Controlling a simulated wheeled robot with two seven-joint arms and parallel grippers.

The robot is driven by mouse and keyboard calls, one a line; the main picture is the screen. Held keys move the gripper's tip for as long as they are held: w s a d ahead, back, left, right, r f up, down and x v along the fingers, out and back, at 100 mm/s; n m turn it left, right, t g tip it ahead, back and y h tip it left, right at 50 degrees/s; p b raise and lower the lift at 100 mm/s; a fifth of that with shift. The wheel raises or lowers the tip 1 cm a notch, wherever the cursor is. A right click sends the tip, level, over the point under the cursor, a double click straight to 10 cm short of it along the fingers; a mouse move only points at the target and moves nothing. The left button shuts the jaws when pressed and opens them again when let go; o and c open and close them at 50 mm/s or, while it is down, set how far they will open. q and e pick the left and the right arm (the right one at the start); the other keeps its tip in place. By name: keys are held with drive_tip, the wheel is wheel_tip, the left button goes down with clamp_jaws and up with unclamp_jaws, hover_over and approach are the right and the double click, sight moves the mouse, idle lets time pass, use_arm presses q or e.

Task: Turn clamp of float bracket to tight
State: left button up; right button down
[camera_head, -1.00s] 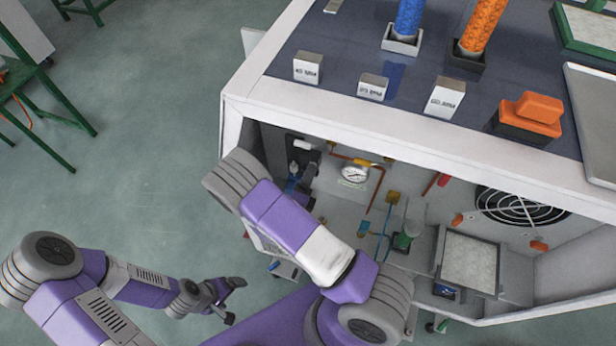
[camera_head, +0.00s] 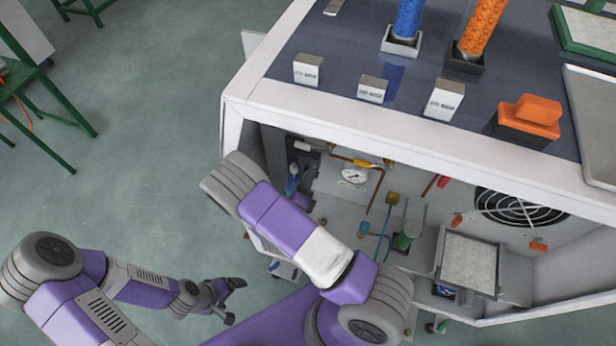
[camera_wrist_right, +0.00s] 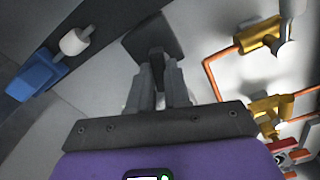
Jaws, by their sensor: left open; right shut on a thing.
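My right gripper (camera_wrist_right: 160,88) shows in the right wrist view with its fingers closed on a dark grey flat piece (camera_wrist_right: 155,38), which I take to be the clamp of the float bracket. The piece sticks out past the fingertips, and the fingers cover its lower part. Whether it is tight or loose does not show. My left gripper (camera_head: 236,300) is open and empty over the floor, outside the cabinet at the lower left.
A blue fitting (camera_wrist_right: 38,73) with a white knob (camera_wrist_right: 75,40) is left of my right gripper. Brass valves (camera_wrist_right: 262,36) and copper pipe (camera_wrist_right: 210,80) are to its right. A pressure gauge (camera_head: 354,175) and fan (camera_head: 515,207) are inside the cabinet.

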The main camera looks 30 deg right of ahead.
drive_tip(key=shift+m+p, duration=0.65)
drive_tip(key=shift+m, duration=6.25)
drive_tip(key=c, duration=1.1)
unclamp_jaws()
drive_tip(key=shift+s+a, duration=0.1)
